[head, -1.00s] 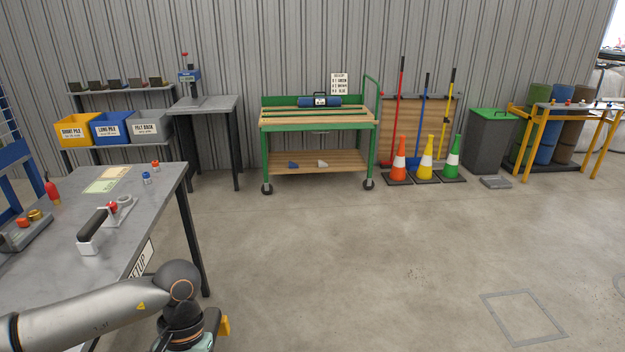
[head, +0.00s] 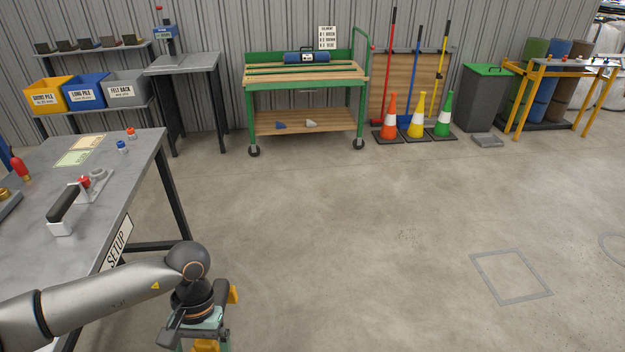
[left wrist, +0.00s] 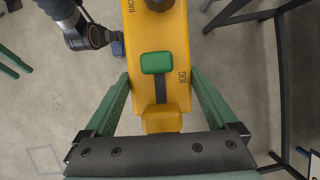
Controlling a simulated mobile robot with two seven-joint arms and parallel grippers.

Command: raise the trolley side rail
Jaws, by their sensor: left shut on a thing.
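The green trolley (head: 248,104) stands against the back wall, with slatted wooden top and lower shelf. A green band (head: 300,84) runs along its front top edge; I cannot tell if this is the side rail. A tall green hoop (head: 368,75) rises at its right end. My left gripper (head: 198,338) is at the bottom of the head view, far from the trolley.
A grey workbench (head: 95,190) with a SETUP sign is at left, close to my left arm. Cones (head: 416,115) and brooms stand right of the trolley, then a grey bin (head: 482,100) and yellow rack (head: 515,105). Open floor lies between me and the trolley.

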